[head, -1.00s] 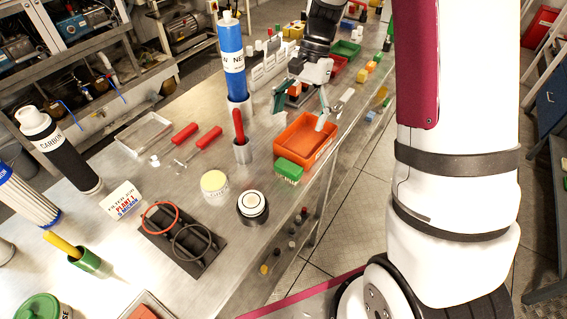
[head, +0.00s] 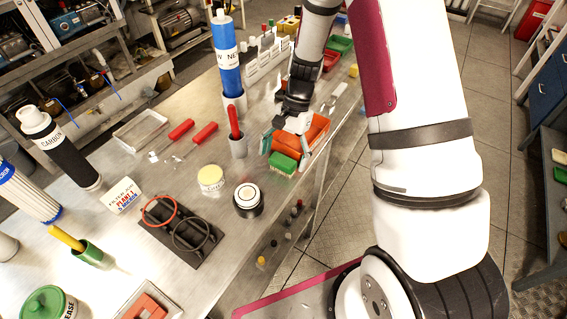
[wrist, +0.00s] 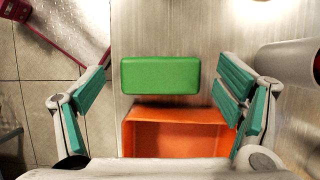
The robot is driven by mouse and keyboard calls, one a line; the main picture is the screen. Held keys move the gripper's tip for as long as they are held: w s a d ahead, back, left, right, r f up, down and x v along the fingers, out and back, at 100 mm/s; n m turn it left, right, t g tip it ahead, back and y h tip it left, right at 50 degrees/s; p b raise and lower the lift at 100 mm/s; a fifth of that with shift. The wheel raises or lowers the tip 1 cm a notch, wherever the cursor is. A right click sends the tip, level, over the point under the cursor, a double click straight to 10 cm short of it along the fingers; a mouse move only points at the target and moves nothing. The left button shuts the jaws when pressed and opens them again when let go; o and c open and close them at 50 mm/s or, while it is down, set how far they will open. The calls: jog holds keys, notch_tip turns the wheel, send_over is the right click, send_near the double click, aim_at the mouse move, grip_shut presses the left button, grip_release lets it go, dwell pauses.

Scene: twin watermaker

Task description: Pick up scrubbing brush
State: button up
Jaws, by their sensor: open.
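The scrubbing brush (head: 283,164) has a green block top with a pale underside. It lies on the metal bench beside the near end of an orange bin (head: 318,131). In the wrist view the green top (wrist: 160,75) sits centred between the fingers, just beyond the bin's edge (wrist: 175,112). My gripper (head: 286,150) is open with green finger pads and is above the brush and bin. In the wrist view its fingers (wrist: 162,85) stand apart on either side of the brush, not visibly touching it. The brush's bristles are hidden there.
The bench's edge runs close to the right of the brush.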

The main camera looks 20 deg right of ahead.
aim_at(282, 160)
jog(key=shift+s+a+f, duration=0.1)
jog(key=shift+a+f, duration=0.1)
jog(key=shift+f, duration=0.4)
jog(key=c, duration=1.2)
jog(key=shift+r, duration=0.15)
jog(key=shift+c, duration=0.2)
notch_tip(282, 160, up, 10)
jog(key=shift+f+b, duration=0.1)
jog(key=shift+b, duration=0.25)
jog(key=o, duration=0.5)
jog(key=c, duration=0.4)
jog(key=shift+o, duration=0.2)
